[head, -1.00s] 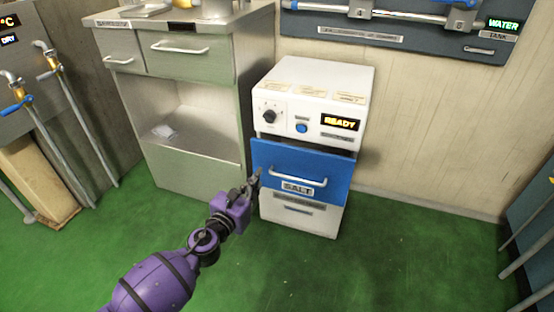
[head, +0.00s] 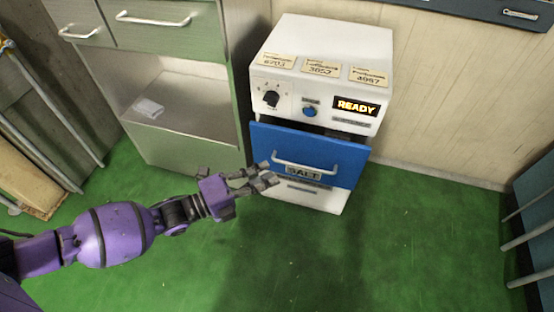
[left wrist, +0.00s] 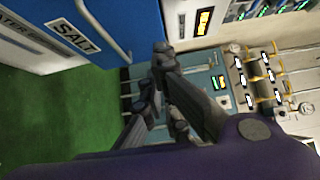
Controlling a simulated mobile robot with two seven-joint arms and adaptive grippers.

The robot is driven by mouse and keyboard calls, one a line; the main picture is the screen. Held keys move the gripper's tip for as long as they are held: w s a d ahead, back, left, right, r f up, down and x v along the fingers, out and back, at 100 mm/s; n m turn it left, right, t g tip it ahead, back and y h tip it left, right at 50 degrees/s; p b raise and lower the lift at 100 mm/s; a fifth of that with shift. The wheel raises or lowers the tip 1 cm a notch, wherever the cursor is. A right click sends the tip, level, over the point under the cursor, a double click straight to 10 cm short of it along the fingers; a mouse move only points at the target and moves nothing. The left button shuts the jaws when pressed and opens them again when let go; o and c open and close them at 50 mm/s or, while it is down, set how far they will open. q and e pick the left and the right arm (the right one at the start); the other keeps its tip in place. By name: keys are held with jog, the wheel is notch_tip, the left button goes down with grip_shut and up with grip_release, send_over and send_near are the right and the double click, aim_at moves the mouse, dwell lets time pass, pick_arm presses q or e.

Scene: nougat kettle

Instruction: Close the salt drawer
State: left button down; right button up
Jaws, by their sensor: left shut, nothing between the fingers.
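The blue salt drawer (head: 314,151) is in the white machine in the head view. It stands out from the body, with a dark gap above its front. Its pale handle (head: 305,168) and the SALT label are on the front. The left wrist view shows the blue front (left wrist: 120,18) at the upper left with its label (left wrist: 72,36). My left gripper (head: 268,178) is shut and empty at the lower left of the drawer front, near the handle's left end. In the left wrist view its fingers (left wrist: 160,85) are right of the drawer; contact is unclear. My right gripper is out of view.
The white machine (head: 325,50) has a knob, a blue button and a READY display. A grey-green cabinet (head: 165,45) with an open shelf stands to its left. Green floor (head: 400,250) is clear in front and to the right. A blue-grey unit (head: 530,215) stands at the right edge.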

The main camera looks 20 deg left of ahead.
aim_at(302, 138)
pick_arm(q)
jog(key=shift+w+a+b+x, duration=0.35)
jog(key=shift+b+x, duration=0.35)
jog(key=shift+x, duration=1.3)
jog(key=shift+w+a+b+x, duration=0.35)
jog(key=shift+b+x, duration=0.35)
jog(key=shift+x, duration=1.3)
jog(key=shift+w+a+b+x, duration=0.35)
jog(key=shift+b+x, duration=0.35)
jog(key=shift+x, duration=1.3)
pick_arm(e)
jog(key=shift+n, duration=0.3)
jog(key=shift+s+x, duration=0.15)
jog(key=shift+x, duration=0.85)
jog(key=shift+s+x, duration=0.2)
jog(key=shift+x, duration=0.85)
pick_arm(q)
jog(key=shift+w, duration=0.1)
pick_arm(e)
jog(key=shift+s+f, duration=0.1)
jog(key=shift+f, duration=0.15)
